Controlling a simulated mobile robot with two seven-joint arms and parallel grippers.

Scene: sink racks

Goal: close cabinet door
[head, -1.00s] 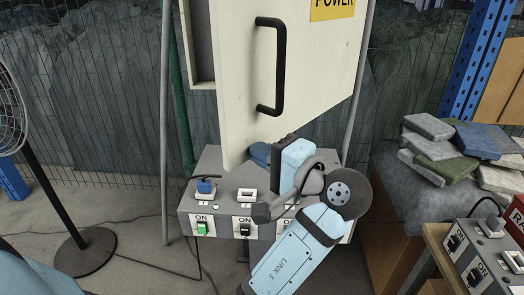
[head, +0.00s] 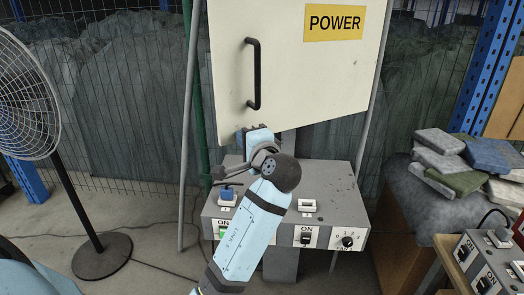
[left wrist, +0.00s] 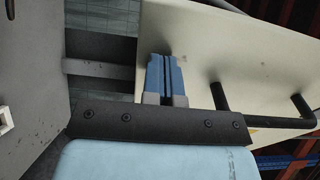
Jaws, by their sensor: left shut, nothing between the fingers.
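The cream cabinet door (head: 310,70) with a black bar handle (head: 254,75) and a yellow POWER label (head: 334,23) faces me nearly front-on. No cabinet interior shows past its left edge, but I cannot tell whether it is fully flush. My left gripper (head: 250,131) is at the door's lower left corner, below the handle. In the left wrist view its blue fingers (left wrist: 164,62) are shut and empty, with their tips at the lower part of the door (left wrist: 200,30), beside the handle (left wrist: 219,97). Contact is hard to tell. My right gripper is not in view.
A grey switch box (head: 335,190) stands below the cabinet, partly behind my left arm. A fan (head: 28,95) stands at left. Grey poles flank the cabinet.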

